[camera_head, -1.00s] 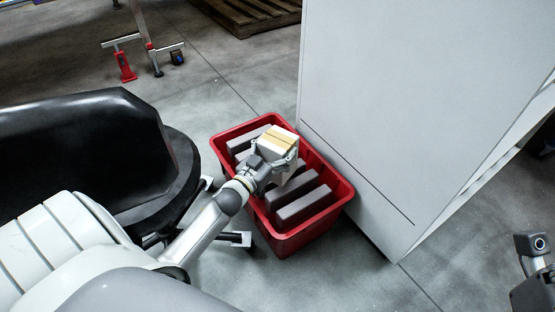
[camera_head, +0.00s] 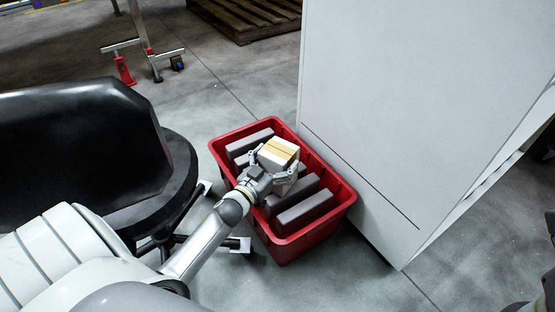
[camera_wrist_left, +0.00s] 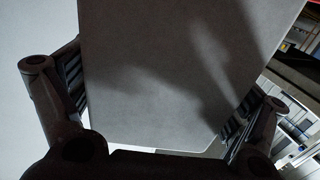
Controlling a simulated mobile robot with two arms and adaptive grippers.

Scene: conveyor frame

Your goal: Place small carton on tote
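The small carton (camera_head: 279,152), white with a tan strip on top, is over the middle of the red tote. My left gripper (camera_head: 273,170) is shut on it, with a finger on each side. In the left wrist view the carton (camera_wrist_left: 185,70) fills the middle, grey in shadow, between the two fingers. The red tote (camera_head: 310,240) stands on the floor and holds several dark grey blocks (camera_head: 305,210) set in a row. I cannot tell whether the carton touches the blocks. My right gripper does not show clearly.
A tall white cabinet (camera_head: 385,110) stands close against the tote's right side. A black chair (camera_head: 85,150) is at the left, its base near the tote. A wooden pallet (camera_head: 248,18) lies at the back.

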